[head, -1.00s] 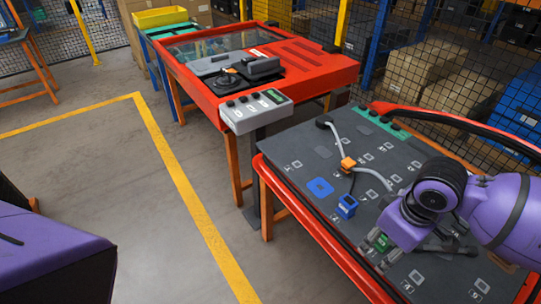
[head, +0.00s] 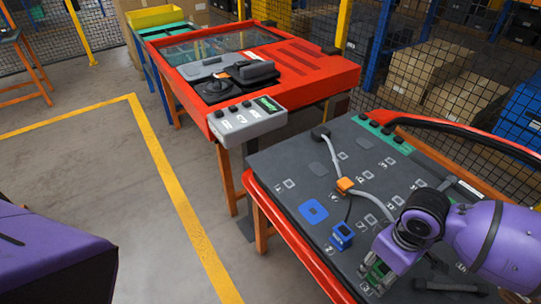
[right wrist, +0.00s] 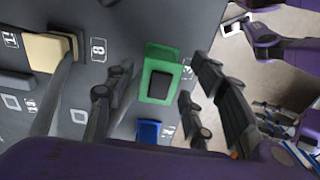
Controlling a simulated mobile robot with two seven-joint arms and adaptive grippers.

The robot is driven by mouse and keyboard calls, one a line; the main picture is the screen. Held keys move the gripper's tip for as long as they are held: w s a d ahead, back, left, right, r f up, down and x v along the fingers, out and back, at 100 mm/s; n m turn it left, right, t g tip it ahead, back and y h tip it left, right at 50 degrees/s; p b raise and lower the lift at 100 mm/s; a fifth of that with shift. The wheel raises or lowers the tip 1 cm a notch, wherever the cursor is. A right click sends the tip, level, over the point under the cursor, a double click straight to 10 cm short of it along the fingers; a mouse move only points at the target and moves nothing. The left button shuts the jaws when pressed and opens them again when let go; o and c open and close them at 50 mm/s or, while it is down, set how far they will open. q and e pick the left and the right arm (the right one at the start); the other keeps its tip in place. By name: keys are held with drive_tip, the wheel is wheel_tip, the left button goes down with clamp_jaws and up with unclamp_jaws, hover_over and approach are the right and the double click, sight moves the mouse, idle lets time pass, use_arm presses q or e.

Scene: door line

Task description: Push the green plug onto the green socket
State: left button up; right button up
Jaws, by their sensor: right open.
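A green block with a dark recessed middle (right wrist: 160,82) stands on the dark board between the fingers of my right gripper (right wrist: 165,95). The fingers are spread, with a gap visible on each side of it. In the head view my right gripper (head: 376,278) is low over the near part of the board, and a bit of green (head: 378,270) shows at its fingers. I cannot tell plug from socket there, or whether they are joined; the arm hides much of it. My left gripper is not in view.
A blue block (head: 342,236) and a flat blue square (head: 313,211) are left of my right gripper. An orange connector (head: 345,185) with grey cable lies farther back. A cream block (right wrist: 48,52) stands beside the fingers. The red machine (head: 300,75) is behind.

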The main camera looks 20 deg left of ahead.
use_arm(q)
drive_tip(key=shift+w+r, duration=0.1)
use_arm(e)
drive_tip(key=shift+f, duration=0.45)
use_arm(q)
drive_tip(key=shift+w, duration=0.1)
use_arm(e)
drive_tip(key=shift+c, duration=0.2)
drive_tip(key=c, duration=1.1)
drive_tip(key=o, duration=0.5)
clamp_jaws()
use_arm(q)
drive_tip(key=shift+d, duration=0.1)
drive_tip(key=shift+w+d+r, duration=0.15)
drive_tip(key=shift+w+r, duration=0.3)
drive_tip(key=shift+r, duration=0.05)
use_arm(e)
drive_tip(key=shift+r, duration=0.4)
